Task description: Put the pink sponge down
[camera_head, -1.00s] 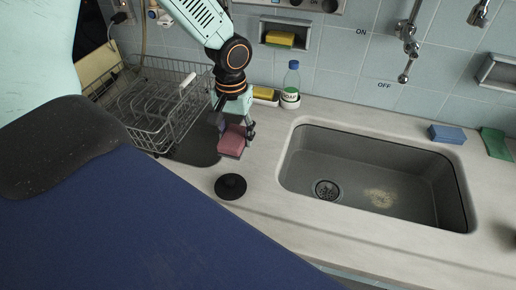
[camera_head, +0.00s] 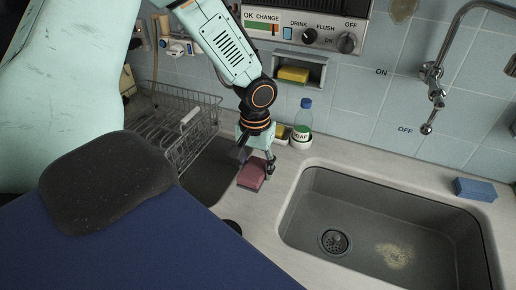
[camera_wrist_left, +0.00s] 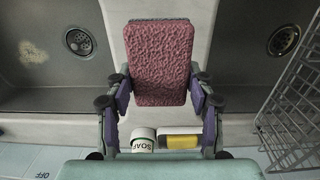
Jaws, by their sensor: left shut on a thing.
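The pink sponge (camera_head: 252,176) is in my left gripper (camera_head: 257,165), which comes down from above between the dark basin and the sink. The gripper is shut on it, with a finger at each side. In the left wrist view, the sponge (camera_wrist_left: 160,60) shows its broad rough face between the purple-padded fingers of the gripper (camera_wrist_left: 160,88). It is over the pale counter strip between two basins. I cannot tell whether its underside touches the counter. My right gripper is not in view.
The grey sink (camera_head: 375,225) lies to the right, and a wire dish rack (camera_head: 180,125) to the left. A soap bottle (camera_head: 303,120) and a yellow sponge (camera_head: 282,132) stand behind the gripper. A blue sponge (camera_head: 475,189) lies at the far right. Counter in front is bare.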

